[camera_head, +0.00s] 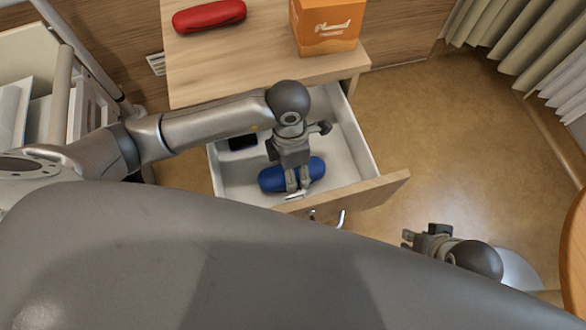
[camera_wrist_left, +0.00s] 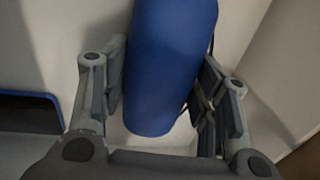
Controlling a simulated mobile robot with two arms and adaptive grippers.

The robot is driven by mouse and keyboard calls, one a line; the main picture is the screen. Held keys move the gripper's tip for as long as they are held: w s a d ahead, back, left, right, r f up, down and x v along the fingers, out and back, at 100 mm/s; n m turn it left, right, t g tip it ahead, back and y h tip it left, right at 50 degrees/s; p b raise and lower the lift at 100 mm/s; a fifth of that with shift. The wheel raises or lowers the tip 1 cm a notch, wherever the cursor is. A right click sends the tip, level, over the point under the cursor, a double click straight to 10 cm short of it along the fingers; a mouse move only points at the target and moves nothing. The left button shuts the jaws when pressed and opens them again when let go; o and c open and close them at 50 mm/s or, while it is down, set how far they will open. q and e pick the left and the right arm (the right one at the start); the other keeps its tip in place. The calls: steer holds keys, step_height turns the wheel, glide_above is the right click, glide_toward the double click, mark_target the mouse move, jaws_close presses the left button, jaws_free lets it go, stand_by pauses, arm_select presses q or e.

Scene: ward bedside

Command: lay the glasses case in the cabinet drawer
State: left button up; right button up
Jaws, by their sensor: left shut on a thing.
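A blue glasses case (camera_head: 273,179) is within the open cabinet drawer (camera_head: 358,150), near the drawer's front. My left gripper (camera_head: 297,188) reaches down over the drawer and is shut on the blue case. In the left wrist view the blue case (camera_wrist_left: 168,65) lies between the two fingers of my left gripper (camera_wrist_left: 160,108). I cannot tell whether the case touches the drawer floor. A red case (camera_head: 209,16) lies on the cabinet top. My right gripper (camera_head: 424,236) is low at the right, empty, away from the drawer; its opening is unclear.
A dark flat object (camera_head: 242,142) lies in the drawer's back left, and shows in the left wrist view (camera_wrist_left: 28,112). An orange box (camera_head: 327,28) stands on the wooden cabinet top (camera_head: 235,65). Curtains hang at the upper right. Floor right of the drawer is clear.

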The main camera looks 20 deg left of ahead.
arm_select(q)
steer(key=shift+o, duration=0.2)
steer(key=shift+f, duration=0.2)
steer(key=shift+f, duration=0.1)
steer(key=o, duration=1)
